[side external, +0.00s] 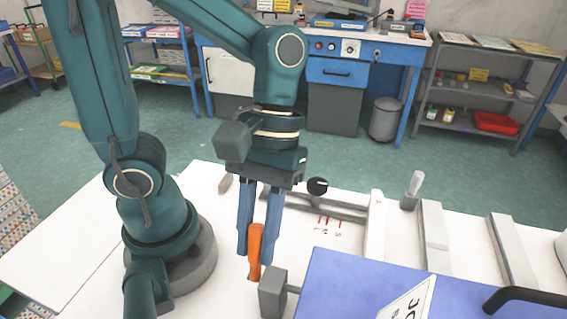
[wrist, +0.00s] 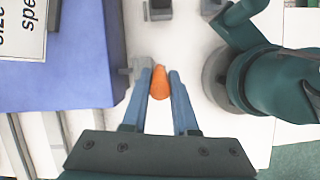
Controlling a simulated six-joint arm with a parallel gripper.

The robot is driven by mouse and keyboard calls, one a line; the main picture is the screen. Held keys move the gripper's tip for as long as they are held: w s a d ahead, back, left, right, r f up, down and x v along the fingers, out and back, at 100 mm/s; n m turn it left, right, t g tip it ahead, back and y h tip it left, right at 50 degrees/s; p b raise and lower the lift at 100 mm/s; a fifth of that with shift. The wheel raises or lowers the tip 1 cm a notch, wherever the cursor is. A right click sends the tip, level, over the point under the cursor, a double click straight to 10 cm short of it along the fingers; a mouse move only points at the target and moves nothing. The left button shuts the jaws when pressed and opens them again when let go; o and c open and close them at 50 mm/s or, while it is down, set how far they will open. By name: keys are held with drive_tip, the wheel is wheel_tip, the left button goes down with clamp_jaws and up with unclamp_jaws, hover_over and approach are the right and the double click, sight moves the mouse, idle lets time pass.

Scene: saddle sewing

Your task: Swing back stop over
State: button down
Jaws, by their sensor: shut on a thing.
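An orange stop (side external: 255,250) stands tilted on the white table, its top between the blue fingers of my gripper (side external: 252,255). The gripper points down and is shut on the orange stop. In the wrist view the orange stop (wrist: 160,82) shows between the fingertips (wrist: 160,88). Its lower end is near the table, and I cannot tell exactly how it is fixed there.
A black knob (side external: 317,186) and grey rails (side external: 434,238) lie behind and right. The white table (side external: 60,255) is clear at left.

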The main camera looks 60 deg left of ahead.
drive_tip(key=shift+w, duration=0.1)
idle(0.3)
drive_tip(key=shift+w+a+f+g+h, duration=0.45)
drive_tip(key=shift+a+f+g+h, duration=0.1)
drive_tip(key=shift+g+h, duration=0.55)
drive_tip(key=shift+w+a+f+g+h, duration=0.45)
drive_tip(key=shift+f+g+h, duration=0.1)
drive_tip(key=shift+g+h, duration=0.55)
drive_tip(key=shift+w+a+f+g+h, duration=0.45)
drive_tip(key=shift+f+g+h, duration=0.1)
drive_tip(key=shift+g+h, duration=0.55)
drive_tip(key=c, duration=0.7)
unclamp_jaws()
drive_tip(key=shift+w, duration=0.1)
drive_tip(key=v, duration=0.5)
drive_tip(key=shift+a+f, duration=0.1)
